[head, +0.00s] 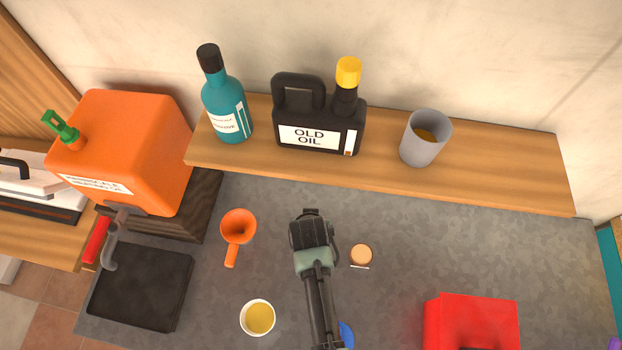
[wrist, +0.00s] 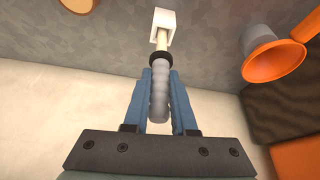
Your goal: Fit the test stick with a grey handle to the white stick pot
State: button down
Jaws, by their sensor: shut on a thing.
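My gripper (wrist: 159,82) is shut on the grey handle (wrist: 158,100) of the test stick, between its two blue fingers. A black collar (wrist: 160,57) and a thin pale shaft (wrist: 162,42) extend beyond the handle. The white stick pot (wrist: 164,22), small and square, is at the far end of the shaft. The shaft meets the pot in the picture; I cannot tell how deep it sits or whether it only overlaps. In the head view my gripper (head: 312,235) is over the grey worktop, hiding stick and pot.
An orange funnel (head: 238,226) lies left of my gripper, and a small tan-topped round object (head: 361,255) is to its right. A cup of yellow liquid (head: 258,318) and a red box (head: 470,322) are nearer. A wooden shelf (head: 480,185) with bottles runs behind.

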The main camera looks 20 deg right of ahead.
jog(key=shift+f+b, duration=0.3)
jog(key=shift+f, duration=0.15)
jog(key=c, duration=0.6)
grip_release()
jog(key=shift+c, duration=0.2)
jog(key=shift+r, duration=0.1)
jog(key=b+v, duration=0.1)
jog(key=v, duration=1.2)
jog(key=shift+s, duration=0.1)
